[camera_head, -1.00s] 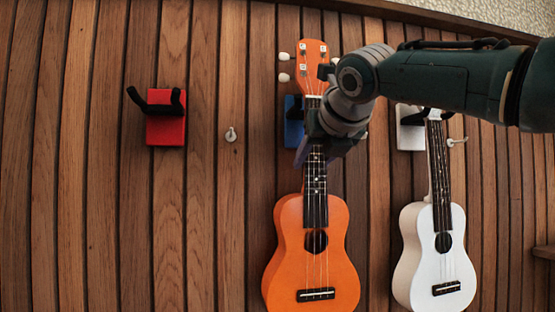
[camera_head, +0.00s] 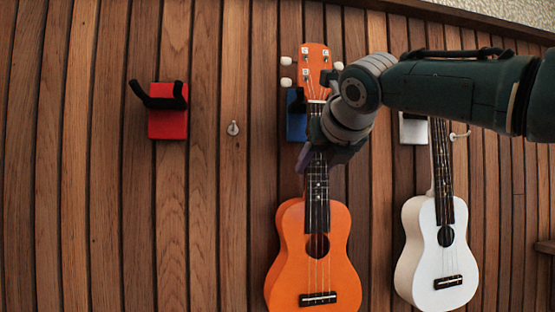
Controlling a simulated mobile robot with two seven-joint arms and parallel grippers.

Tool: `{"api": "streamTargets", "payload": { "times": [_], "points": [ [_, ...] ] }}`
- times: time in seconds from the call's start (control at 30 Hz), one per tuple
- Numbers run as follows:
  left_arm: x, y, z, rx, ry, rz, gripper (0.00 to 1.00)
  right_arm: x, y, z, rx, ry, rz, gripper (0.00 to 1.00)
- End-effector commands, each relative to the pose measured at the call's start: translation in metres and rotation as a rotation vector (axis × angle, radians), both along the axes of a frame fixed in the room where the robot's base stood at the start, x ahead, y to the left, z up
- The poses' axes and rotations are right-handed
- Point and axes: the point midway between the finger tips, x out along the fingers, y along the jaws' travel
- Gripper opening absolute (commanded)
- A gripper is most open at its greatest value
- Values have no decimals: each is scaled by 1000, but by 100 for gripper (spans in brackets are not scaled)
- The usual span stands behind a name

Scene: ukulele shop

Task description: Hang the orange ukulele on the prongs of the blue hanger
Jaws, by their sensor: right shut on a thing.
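The orange ukulele (camera_head: 288,255) is upright in front of the wooden wall, headstock up, strings facing me. My right gripper (camera_head: 318,160) is shut on its neck, below the headstock; the wrist hides part of the neck. The blue hanger (camera_head: 296,118) is on the wall behind the upper neck. Only its left part shows, with a bit of dark prong at its top left. I cannot tell whether the headstock rests on the prongs. My left gripper is not in view.
A red hanger (camera_head: 167,124) with empty black prongs is on the wall at left. A white ukulele (camera_head: 420,245) hangs at right from a white hanger (camera_head: 412,130). The wall at far left is bare.

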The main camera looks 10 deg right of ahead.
Motion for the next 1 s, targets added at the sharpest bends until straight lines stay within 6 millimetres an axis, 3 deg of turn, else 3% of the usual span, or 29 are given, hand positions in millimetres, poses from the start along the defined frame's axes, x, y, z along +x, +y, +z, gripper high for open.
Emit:
{"api": "streamTargets", "payload": {
  "times": [0.33,0.37,0.63,1.0],
  "points": [
    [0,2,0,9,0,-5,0,0,0,1,1,-4,1,0],
    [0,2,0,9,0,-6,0,0,0,1,1,-4,1,53],
    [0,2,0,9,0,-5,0,0,0,0,0,-2,0,83],
    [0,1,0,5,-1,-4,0,0,0,-2,0,2,-1,85]
  ]
}}
